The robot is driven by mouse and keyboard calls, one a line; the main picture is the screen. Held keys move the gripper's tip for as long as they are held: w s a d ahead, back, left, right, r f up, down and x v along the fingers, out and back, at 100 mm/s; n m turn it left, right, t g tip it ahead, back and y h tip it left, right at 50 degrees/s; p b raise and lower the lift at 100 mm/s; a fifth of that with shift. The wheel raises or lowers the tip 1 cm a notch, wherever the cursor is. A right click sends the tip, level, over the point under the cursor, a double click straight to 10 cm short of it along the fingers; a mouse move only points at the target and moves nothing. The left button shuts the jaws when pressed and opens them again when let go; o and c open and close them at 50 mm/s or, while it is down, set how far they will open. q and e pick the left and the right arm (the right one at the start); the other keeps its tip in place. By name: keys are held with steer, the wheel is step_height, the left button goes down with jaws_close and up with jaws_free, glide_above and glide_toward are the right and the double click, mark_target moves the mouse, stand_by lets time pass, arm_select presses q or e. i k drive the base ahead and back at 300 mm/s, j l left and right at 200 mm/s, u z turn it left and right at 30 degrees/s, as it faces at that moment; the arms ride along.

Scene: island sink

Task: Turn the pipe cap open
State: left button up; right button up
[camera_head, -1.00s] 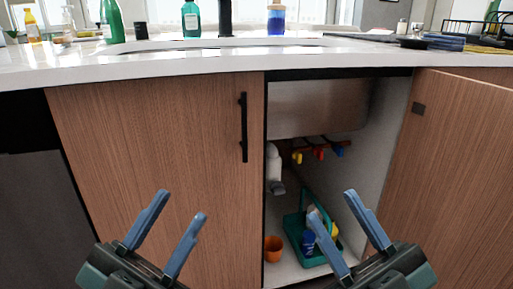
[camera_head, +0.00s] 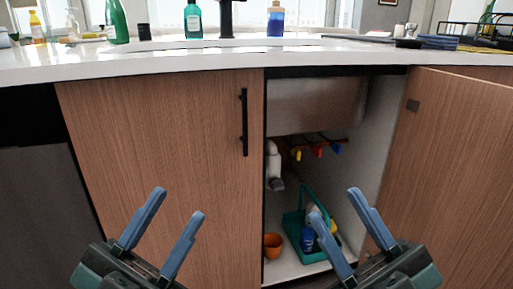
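Inside the open cabinet under the sink, a white pipe (camera_head: 273,160) hangs near the left wall. A grey part at its lower end (camera_head: 277,184) may be the cap, but it is too small to be sure. Valves with yellow, red and blue handles (camera_head: 318,150) sit to the right of the pipe. My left gripper (camera_head: 178,212) is open and empty in front of the closed left door. My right gripper (camera_head: 336,206) is open and empty in front of the cabinet opening, below and to the right of the pipe. Neither gripper touches anything.
A green caddy (camera_head: 293,228) with bottles and an orange cup (camera_head: 273,246) stand on the cabinet floor. The right door (camera_head: 455,165) is swung open; the left door (camera_head: 165,140) is closed, with a black handle (camera_head: 244,122). The white countertop (camera_head: 150,60) overhangs above.

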mark_target(277, 184)
steer(key=k, duration=0.85)
